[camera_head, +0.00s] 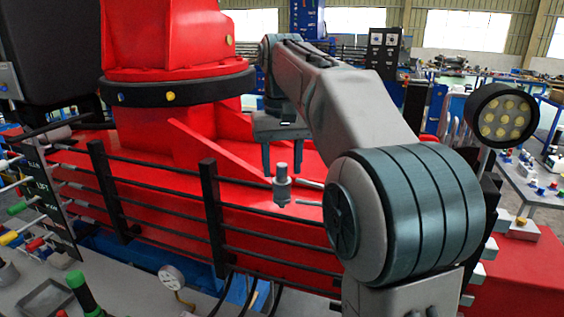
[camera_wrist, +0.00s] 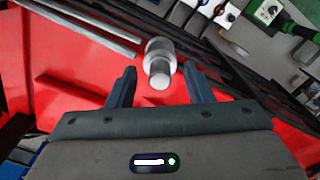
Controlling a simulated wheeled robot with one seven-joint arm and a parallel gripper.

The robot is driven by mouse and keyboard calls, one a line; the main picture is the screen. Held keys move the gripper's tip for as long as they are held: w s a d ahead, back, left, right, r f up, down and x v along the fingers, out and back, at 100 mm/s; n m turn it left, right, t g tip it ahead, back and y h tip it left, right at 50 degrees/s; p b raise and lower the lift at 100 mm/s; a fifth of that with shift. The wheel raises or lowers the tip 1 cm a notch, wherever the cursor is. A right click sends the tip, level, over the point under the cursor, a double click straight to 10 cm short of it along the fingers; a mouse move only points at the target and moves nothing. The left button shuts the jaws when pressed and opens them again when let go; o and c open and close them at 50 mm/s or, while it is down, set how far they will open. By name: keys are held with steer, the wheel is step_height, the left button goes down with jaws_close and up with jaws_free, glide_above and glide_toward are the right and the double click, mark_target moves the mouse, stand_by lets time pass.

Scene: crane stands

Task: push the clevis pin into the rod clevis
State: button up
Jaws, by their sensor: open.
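A grey stepped cylinder (camera_head: 282,188), which looks like the clevis pin, stands in front of the red crane body, with a narrower end up. In the wrist view the same cylinder (camera_wrist: 160,57) points its narrow end at the camera. My gripper (camera_head: 286,162) is open just above and behind it in the head view. In the wrist view my gripper's two dark fingers (camera_wrist: 159,72) stand on either side of the narrow end, with gaps on both sides. Thin grey rods (camera_head: 309,203) lie to the right of the cylinder. I cannot clearly make out the rod clevis.
Black rails on a post (camera_head: 211,205) run in front of the red base. A lever panel (camera_head: 48,205) is at the left and a pressure gauge (camera_head: 171,277) at the bottom. A round work lamp (camera_head: 503,115) stands at the right, near my arm.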

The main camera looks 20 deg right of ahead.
steer(key=shift+r+p, duration=2.45)
steer(key=shift+r, duration=0.05)
